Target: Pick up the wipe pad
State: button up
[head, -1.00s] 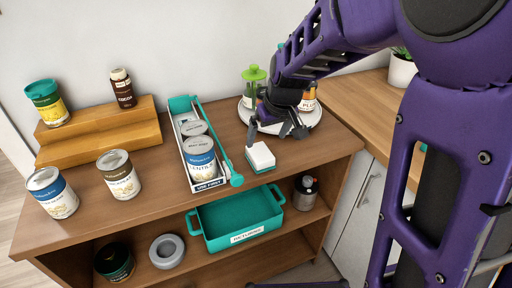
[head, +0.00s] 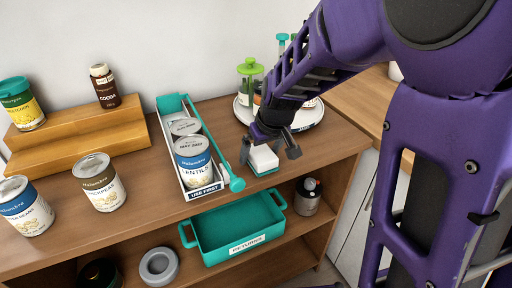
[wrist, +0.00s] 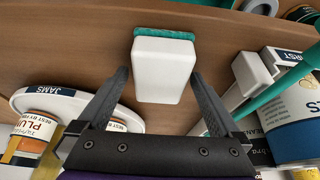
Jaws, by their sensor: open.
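The wipe pad (head: 263,159) is a white block with a teal underside, lying on the wooden shelf top near its front edge. In the wrist view the wipe pad (wrist: 164,70) sits ahead, between the spread fingers. My gripper (head: 270,150) is open at the pad, one finger to each side of it. In the wrist view my gripper (wrist: 160,88) has its fingertips beside the pad's near part, with a visible gap on both sides. The pad rests on the shelf and is not held.
A white and teal "USE FIRST" bin (head: 205,190) with cans stands left of the pad. A round "JAMS" turntable (head: 309,119) with jars stands behind right. A teal "RETURNS" tray (head: 214,259) sits on the shelf below. Cans (head: 98,181) stand further left.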

aim_at(261, 152)
jog(key=shift+s+r, duration=0.1)
jog(key=shift+c, duration=0.6)
jog(key=c, duration=1.2)
jog(key=shift+o, duration=0.2)
notch_tip(261, 152, up, 10)
jog(key=shift+p, duration=1.1)
